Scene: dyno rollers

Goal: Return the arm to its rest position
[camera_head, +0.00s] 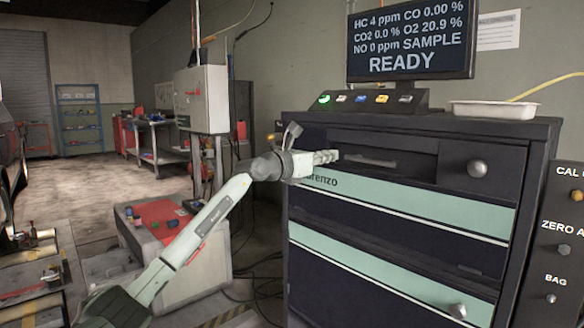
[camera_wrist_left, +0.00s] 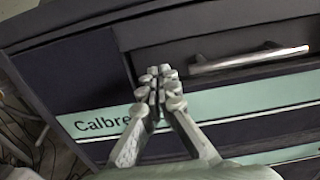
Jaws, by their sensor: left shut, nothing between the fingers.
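My left arm comes in from the lower left of the head view. Its gripper (camera_head: 336,156) is at the upper left front of the dark cabinet (camera_head: 400,222), close to the top drawer's recess. In the left wrist view the gripper's fingertips (camera_wrist_left: 160,85) meet, with nothing between them. They appear in front of the cabinet face, beside the lettering on the pale green strip (camera_wrist_left: 230,104). A metal bar handle (camera_wrist_left: 250,60) lies to the right of the fingers, apart from them. I cannot tell whether the fingertips touch the cabinet. My right gripper is not in view.
A monitor (camera_head: 410,40) reading READY, a row of buttons (camera_head: 368,99) and a white tray (camera_head: 494,109) are on the cabinet top. A grey control box (camera_head: 150,240) with a red panel stands behind my arm. Open floor (camera_head: 80,185) lies to the left.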

